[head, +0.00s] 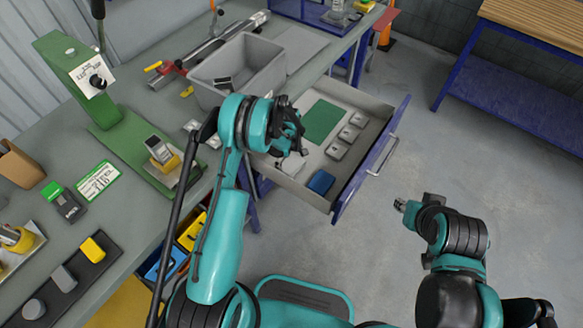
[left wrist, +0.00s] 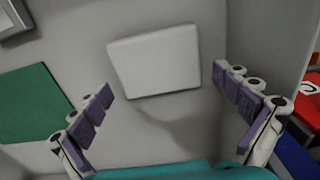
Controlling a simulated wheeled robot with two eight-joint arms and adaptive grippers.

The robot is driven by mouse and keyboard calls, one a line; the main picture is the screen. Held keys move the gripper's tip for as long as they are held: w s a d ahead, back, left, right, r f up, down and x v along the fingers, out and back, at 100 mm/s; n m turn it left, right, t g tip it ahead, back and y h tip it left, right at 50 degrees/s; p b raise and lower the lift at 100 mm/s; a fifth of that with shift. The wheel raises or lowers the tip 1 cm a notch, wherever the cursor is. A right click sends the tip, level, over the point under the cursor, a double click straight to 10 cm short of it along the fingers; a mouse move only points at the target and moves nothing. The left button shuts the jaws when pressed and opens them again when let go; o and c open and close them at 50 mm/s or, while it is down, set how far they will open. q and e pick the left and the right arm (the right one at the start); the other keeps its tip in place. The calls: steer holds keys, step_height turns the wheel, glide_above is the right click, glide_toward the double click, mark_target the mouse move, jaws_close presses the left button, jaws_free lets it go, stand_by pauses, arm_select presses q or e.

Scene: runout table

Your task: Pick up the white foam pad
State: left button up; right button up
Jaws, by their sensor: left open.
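The white foam pad (left wrist: 155,62) lies flat on the grey floor of the open drawer (head: 370,98). In the left wrist view it is a pale, rounded rectangle, slightly tilted in the picture. My left gripper (left wrist: 163,86) is open above it, with one finger left of the pad and the other right of it, both apart from it. In the head view my left gripper (head: 289,150) hangs over the near left part of the drawer and hides most of the pad. My right gripper (head: 401,205) is out over the bare floor, away from the drawer; its fingers are too small to read.
The drawer also holds a green sheet (head: 322,121), several grey blocks (head: 348,133) and a blue block (head: 321,182). Its walls stand close around my left gripper. A grey bin (head: 240,68) stands on the bench behind. The floor to the right is clear.

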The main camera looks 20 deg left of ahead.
arm_select(q)
steer(key=shift+f, duration=0.75)
steer(key=shift+r, duration=0.1)
steer(key=c, duration=0.6)
